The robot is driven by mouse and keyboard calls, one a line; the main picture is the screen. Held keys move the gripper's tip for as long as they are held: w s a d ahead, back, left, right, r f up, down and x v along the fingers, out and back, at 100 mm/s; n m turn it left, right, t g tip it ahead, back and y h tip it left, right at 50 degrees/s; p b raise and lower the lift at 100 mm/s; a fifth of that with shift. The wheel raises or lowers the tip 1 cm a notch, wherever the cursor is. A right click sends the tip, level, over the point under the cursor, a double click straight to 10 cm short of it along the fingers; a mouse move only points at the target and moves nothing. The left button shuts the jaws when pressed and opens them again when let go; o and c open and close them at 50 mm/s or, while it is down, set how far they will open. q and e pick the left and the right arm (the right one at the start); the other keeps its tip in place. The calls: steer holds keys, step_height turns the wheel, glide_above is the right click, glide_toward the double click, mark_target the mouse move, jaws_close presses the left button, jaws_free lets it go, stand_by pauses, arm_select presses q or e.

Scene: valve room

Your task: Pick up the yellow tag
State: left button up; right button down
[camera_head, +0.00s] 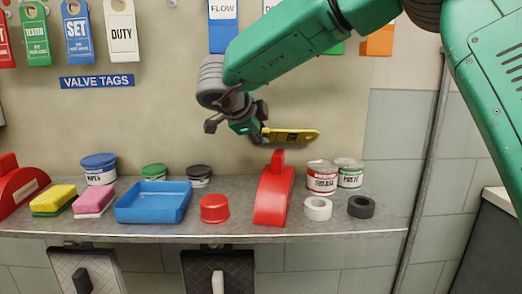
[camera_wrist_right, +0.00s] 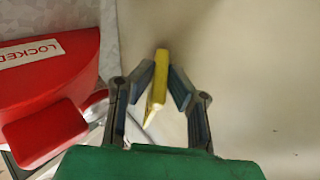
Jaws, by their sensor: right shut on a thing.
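The yellow tag (camera_head: 292,136) is held level above the shelf in the head view, in front of the wall. My right gripper (camera_head: 260,127) is shut on one end of it. In the right wrist view the yellow tag (camera_wrist_right: 157,85) stands edge-on between the two fingers of my right gripper (camera_wrist_right: 160,90). My left gripper is not in view.
Below the tag, a red lockout piece (camera_head: 274,192) stands on the grey shelf (camera_head: 330,224). A blue tray (camera_head: 154,202), a red cap (camera_head: 214,208), sponges (camera_head: 94,198), cans (camera_head: 322,177) and tape rolls (camera_head: 318,208) stand around it. Other tags (camera_head: 121,30) hang on the wall.

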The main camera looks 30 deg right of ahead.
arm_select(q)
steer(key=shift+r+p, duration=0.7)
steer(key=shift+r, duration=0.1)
arm_select(e)
steer(key=s+a+r, duration=0.1)
steer(key=s+a, duration=0.4)
steer(key=s, duration=0.3)
steer(key=s+a+r, duration=0.1)
steer(key=s+a, duration=0.4)
steer(key=s, duration=0.3)
steer(key=shift+s+a+r, duration=0.15)
steer(key=shift+s+a, duration=0.1)
steer(key=shift+s, duration=0.15)
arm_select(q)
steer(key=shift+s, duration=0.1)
